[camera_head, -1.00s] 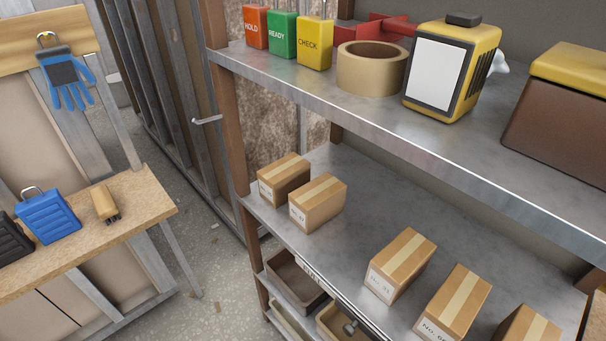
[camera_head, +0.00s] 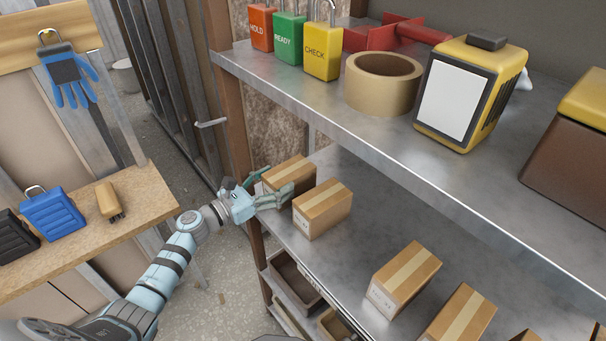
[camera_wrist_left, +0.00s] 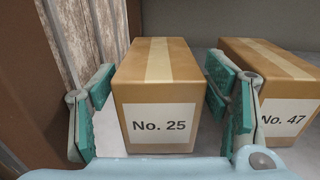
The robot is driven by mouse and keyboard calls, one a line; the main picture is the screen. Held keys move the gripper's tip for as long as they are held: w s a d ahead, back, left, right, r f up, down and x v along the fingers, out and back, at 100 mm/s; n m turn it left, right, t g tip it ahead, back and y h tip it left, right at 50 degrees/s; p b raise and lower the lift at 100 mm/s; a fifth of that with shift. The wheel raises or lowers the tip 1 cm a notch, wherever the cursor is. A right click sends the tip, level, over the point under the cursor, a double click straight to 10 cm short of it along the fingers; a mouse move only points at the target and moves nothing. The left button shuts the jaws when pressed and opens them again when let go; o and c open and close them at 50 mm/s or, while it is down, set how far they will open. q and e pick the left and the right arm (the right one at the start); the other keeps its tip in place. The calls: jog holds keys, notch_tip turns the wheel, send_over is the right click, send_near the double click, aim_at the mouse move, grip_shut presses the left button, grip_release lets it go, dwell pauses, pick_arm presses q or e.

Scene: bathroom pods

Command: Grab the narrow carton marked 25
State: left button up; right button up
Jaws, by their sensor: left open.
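The narrow carton marked No. 25 (camera_wrist_left: 158,92) is brown with a pale tape strip and a white label, and stands upright on the lower metal shelf. In the head view the same carton (camera_head: 291,172) is at the shelf's left end, partly hidden by my gripper. My left gripper (camera_head: 272,187) is open at its front. In the wrist view its teal-padded fingers (camera_wrist_left: 160,90) stand on either side of the carton, with a visible gap on the left. The right finger is between it and the carton marked No. 47 (camera_wrist_left: 282,85).
The No. 47 carton (camera_head: 323,208) stands close on the right. More cartons (camera_head: 404,278) stand farther right along the shelf (camera_head: 365,215). A wooden post (camera_head: 232,115) is close on the left. The upper shelf (camera_head: 400,130) overhangs, holding padlocks, tape and a yellow device.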

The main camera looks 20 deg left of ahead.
pick_arm(q)
jog(key=shift+w+d+r, duration=0.15)
jog(key=shift+w+d, duration=0.2)
jog(key=shift+w, duration=0.25)
jog(key=shift+w+a+f, duration=0.25)
jog(key=shift+w+f, duration=0.1)
jog(key=shift+s+d+r, duration=0.15)
jog(key=shift+d+r, duration=0.1)
jog(key=shift+d, duration=0.05)
jog(key=c, duration=1.3)
